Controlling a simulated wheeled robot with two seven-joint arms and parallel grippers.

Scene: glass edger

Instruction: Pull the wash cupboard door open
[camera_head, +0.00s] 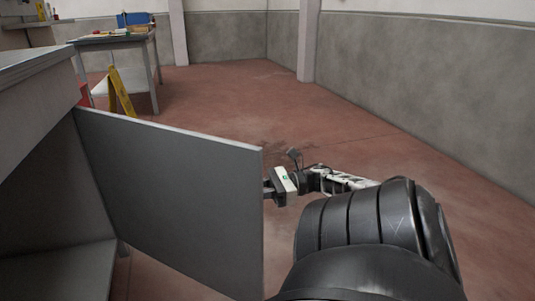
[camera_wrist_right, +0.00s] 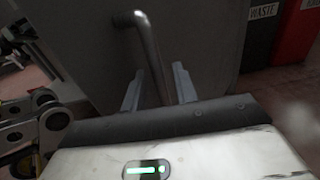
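The wash cupboard door (camera_head: 175,195) is a flat grey panel, swung well out from the cupboard (camera_head: 35,105), whose dark inside shows at the left. My right gripper (camera_head: 270,187) is at the outer face of the door near its free edge. In the right wrist view the door (camera_wrist_right: 205,45) fills the background, with a grey bar handle (camera_wrist_right: 148,50) on it. The fingers of my right gripper (camera_wrist_right: 158,85) stand on either side of the bar, with narrow gaps showing, so they look open around it. My left gripper is out of view.
A table (camera_head: 112,38) with a blue box (camera_head: 135,19) stands at the back left, with a yellow stand (camera_head: 120,92) in front. A red bin (camera_wrist_right: 299,30) and a dark bin marked WASTE (camera_wrist_right: 262,35) show in the wrist view. The red floor (camera_head: 260,105) beyond the door is clear.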

